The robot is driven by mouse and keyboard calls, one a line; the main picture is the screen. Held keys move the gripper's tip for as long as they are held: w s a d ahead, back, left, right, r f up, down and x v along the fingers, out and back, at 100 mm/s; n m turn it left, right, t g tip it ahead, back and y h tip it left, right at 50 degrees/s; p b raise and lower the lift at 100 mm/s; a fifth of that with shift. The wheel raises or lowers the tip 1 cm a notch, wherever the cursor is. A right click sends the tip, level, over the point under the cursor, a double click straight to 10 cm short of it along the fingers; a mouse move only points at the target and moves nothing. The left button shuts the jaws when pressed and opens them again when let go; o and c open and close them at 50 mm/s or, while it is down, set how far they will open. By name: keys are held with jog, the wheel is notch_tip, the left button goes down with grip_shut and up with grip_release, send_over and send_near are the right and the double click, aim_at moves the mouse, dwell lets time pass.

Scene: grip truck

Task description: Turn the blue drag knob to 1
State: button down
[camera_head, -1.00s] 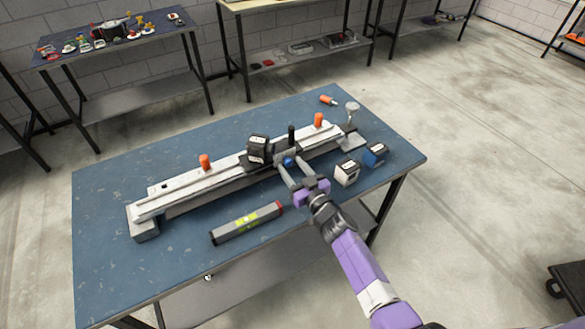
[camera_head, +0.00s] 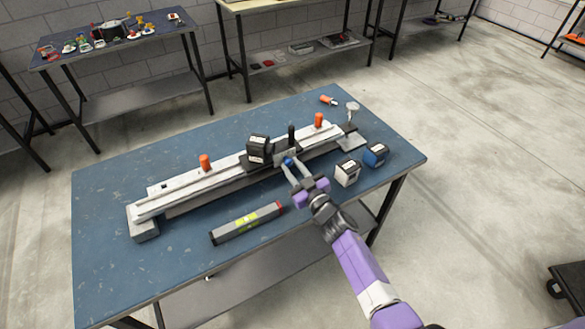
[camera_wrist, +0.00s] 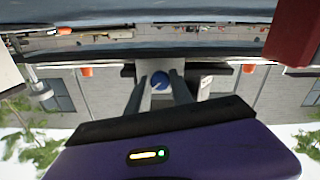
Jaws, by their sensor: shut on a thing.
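The blue drag knob (camera_head: 289,161) sits on the front of the grip truck carriage (camera_head: 287,154) on the white rail. In the wrist view the knob (camera_wrist: 160,81) is a round blue disc with a pale pointer mark toward its left side. My gripper (camera_head: 290,164) reaches it from the front right. In the wrist view my gripper's two fingers (camera_wrist: 160,84) lie on either side of the knob, shut on it. The scale figures around the knob are too small to read.
The white rail (camera_head: 180,196) carries two orange posts (camera_head: 204,162) and a black block (camera_head: 258,149). A grey level-like bar (camera_head: 246,223) lies in front. A white box (camera_head: 347,173) and a blue box (camera_head: 375,155) stand close to the right of my gripper.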

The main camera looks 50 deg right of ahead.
jog(key=n+b, duration=0.1)
jog(key=n, duration=0.6)
jog(key=n+b, duration=0.1)
jog(key=n, duration=0.5)
jog(key=shift+b, duration=0.3)
jog(key=shift+n, duration=0.3)
jog(key=c, duration=1.1)
grip_release()
